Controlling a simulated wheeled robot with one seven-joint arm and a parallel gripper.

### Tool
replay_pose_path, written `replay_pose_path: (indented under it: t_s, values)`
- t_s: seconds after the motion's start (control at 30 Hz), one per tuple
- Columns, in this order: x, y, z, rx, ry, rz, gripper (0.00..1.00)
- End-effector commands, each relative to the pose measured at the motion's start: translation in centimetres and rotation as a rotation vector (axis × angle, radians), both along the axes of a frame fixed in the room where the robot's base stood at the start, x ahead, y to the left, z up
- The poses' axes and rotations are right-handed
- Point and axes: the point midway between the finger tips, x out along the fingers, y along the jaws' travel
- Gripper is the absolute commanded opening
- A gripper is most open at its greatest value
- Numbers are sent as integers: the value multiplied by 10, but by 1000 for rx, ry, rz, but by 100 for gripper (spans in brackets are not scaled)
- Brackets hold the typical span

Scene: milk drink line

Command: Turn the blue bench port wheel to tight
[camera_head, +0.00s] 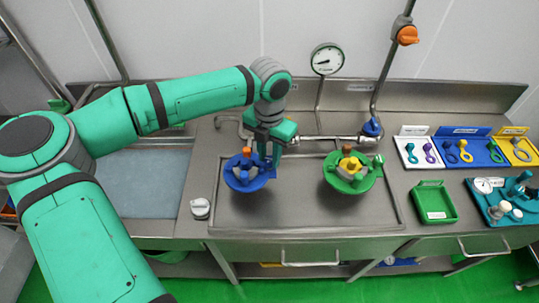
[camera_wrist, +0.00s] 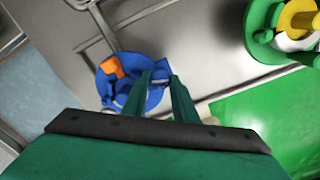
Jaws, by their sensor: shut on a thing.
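The blue bench port wheel (camera_head: 240,181) stands at the left end of the steel bench tray, with an orange block (camera_head: 247,152) on its rim. My gripper (camera_head: 270,168) reaches down to the right side of this wheel and is shut on a blue part of it. In the wrist view the blue wheel (camera_wrist: 108,80) lies beyond my fingers (camera_wrist: 162,88), which close on its near right edge. What the fingers hide of the grip is not clear. Any marking for tight does not show.
A green wheel (camera_head: 345,184) with a yellow centre stands to the right in the same tray (camera_head: 300,215). A gauge (camera_head: 326,59) rises behind it. A white knob (camera_head: 200,208) sits left of the tray. A green bin (camera_head: 433,203) and coloured trays of rings (camera_head: 468,152) stand at the right.

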Motion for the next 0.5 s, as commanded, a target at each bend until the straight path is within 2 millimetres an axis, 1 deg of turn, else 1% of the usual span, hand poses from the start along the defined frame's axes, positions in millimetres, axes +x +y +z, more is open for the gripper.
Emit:
replay_pose_path:
  t_s: [0.5]
  values:
    - [2, 0, 1, -1, -5, -488, 3]
